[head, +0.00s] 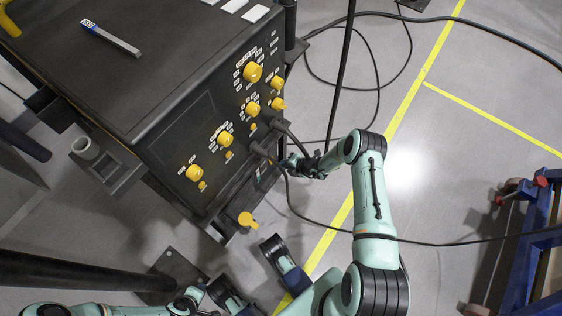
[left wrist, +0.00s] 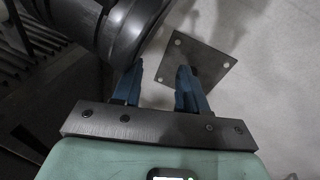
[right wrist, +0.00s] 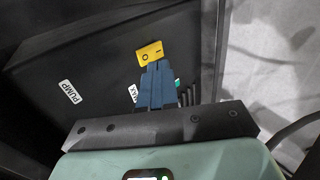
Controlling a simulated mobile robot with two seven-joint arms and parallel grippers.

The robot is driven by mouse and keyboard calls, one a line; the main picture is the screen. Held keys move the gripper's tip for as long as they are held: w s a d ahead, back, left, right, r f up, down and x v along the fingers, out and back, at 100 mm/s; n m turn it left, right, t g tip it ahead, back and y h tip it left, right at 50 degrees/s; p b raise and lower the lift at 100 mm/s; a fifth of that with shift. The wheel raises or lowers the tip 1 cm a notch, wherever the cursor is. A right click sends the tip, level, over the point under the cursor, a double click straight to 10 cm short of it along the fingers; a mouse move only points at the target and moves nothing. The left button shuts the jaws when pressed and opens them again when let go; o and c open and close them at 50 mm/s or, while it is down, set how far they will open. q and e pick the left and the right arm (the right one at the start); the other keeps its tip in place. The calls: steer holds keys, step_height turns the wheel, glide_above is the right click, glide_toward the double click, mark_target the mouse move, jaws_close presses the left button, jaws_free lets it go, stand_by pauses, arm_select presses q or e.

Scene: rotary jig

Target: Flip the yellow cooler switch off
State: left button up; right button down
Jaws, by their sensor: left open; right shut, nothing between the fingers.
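The yellow switch (right wrist: 150,53), marked O and I, sits on a dark panel in the right wrist view. My right gripper (right wrist: 156,66) is shut and empty, its blue fingertips at the switch's lower edge; whether they touch it I cannot tell. In the head view my right gripper (head: 288,163) is at the lower front of the black machine (head: 130,95), where I cannot make out the switch. My left gripper (left wrist: 158,80) is open and empty in the left wrist view, away from the switch, beside a dark cylindrical part.
Yellow knobs (head: 253,73) line the machine's front above thick black cables. A PUMP label (right wrist: 69,91) is left of the switch. A yellow-capped part (head: 247,220) juts out low in front. A blue frame (head: 540,235) stands at right; floor between is mostly clear.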

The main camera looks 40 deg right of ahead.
arm_select(q)
step_height(320, 180, up, 5)
steer(key=s+d+p, duration=0.2)
steer(key=p, duration=0.1)
steer(key=shift+d+m+g+h, duration=0.3)
steer(key=shift+h, duration=0.1)
arm_select(e)
steer(key=w+r+v, duration=0.1)
steer(key=v, duration=0.9)
steer(key=shift+w+a+r, duration=0.25)
steer(key=shift+a+r, duration=0.05)
steer(key=shift+a, duration=0.05)
